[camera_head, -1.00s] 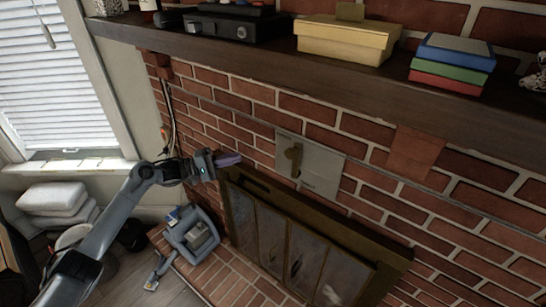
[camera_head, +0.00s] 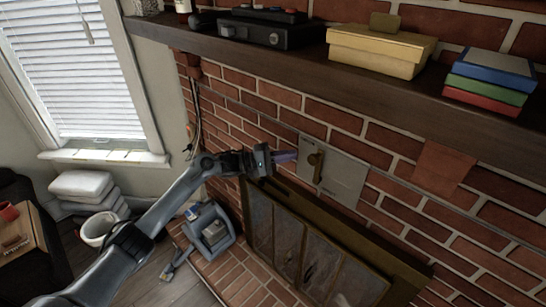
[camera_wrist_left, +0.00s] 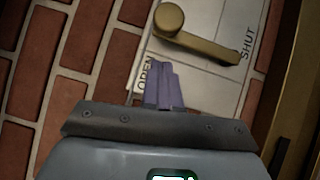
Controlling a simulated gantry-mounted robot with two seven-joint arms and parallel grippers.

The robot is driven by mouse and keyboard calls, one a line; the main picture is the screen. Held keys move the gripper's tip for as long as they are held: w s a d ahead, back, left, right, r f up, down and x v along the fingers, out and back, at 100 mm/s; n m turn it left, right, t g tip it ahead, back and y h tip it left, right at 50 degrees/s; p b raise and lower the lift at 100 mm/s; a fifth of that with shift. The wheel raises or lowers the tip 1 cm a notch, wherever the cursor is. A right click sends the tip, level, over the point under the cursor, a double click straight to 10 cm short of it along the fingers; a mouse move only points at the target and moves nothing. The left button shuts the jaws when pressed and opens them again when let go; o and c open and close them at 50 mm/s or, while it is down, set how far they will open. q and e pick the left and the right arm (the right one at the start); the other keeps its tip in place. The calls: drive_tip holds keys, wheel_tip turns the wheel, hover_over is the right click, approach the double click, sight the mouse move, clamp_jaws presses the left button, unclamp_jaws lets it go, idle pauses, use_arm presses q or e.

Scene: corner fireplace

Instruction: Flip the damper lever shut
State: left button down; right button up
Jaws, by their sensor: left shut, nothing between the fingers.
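The brass damper lever (camera_head: 316,167) is mounted on a pale metal plate (camera_head: 345,181) on the brick wall above the fireplace doors. In the left wrist view the lever (camera_wrist_left: 205,42) runs from a round pivot at upper left to a tip beside the word SHUT. The word OPEN is on the plate (camera_wrist_left: 200,80) at lower left, partly behind the fingers. My left gripper (camera_head: 292,156) is just left of the lever in the head view. Its purple fingers (camera_wrist_left: 165,85) are shut and empty, below the pivot in the wrist view; contact with the lever cannot be told. My right gripper is not in view.
A dark mantel shelf (camera_head: 300,58) overhangs the plate and carries a yellow box (camera_head: 380,50), stacked books (camera_head: 490,80) and a black device (camera_head: 270,30). The framed fireplace doors (camera_head: 300,240) are below. A grey-blue bin-like object (camera_head: 207,228) stands on the hearth.

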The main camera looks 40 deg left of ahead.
use_arm(q)
drive_tip(key=shift+w+d+r+p, duration=0.1)
drive_tip(key=shift+d+p, duration=0.1)
drive_tip(key=shift+d, duration=0.65)
drive_tip(key=shift+w+d+r+p, duration=0.1)
drive_tip(key=shift+d+p, duration=0.05)
drive_tip(key=shift+d, duration=0.65)
